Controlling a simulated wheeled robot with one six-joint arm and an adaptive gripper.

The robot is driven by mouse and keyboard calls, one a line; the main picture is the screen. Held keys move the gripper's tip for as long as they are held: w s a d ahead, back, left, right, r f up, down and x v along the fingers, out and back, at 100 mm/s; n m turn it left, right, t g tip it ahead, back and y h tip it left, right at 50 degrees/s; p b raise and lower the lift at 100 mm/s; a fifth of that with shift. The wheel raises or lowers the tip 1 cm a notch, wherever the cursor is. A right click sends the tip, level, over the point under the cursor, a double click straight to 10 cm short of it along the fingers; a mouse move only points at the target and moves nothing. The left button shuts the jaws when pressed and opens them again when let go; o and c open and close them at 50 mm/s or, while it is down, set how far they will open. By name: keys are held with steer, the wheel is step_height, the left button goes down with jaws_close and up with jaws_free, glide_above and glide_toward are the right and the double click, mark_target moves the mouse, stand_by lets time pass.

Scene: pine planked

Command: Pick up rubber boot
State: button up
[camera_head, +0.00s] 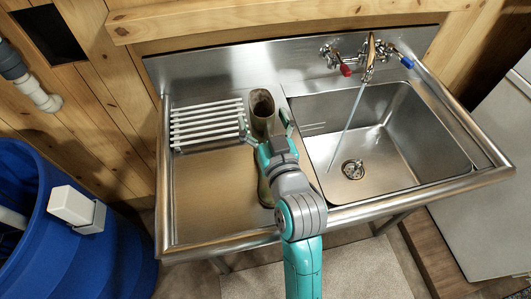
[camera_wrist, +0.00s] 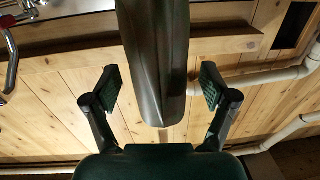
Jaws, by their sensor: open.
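The rubber boot (camera_head: 262,108) is dark olive-brown and stands upright on the steel drainboard, left of the sink basin. Its open top shows in the head view; its lower part is partly hidden behind my arm. My gripper (camera_head: 265,127) is open at the boot's shaft, one finger on each side. In the wrist view, the dark boot (camera_wrist: 153,55) reaches down from the top edge into the space between the fingers of my gripper (camera_wrist: 161,86). A gap shows between the boot and each finger.
A white-barred rack (camera_head: 207,124) is close left of the boot. The sink basin (camera_head: 420,135) is at the right, under a tap (camera_head: 369,55) with running water. The raised steel back panel (camera_head: 225,68) stands behind. A blue barrel (camera_head: 60,240) is at the left.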

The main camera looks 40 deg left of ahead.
steer(key=c, duration=1.5)
jaws_close()
steer(key=shift+r, duration=0.1)
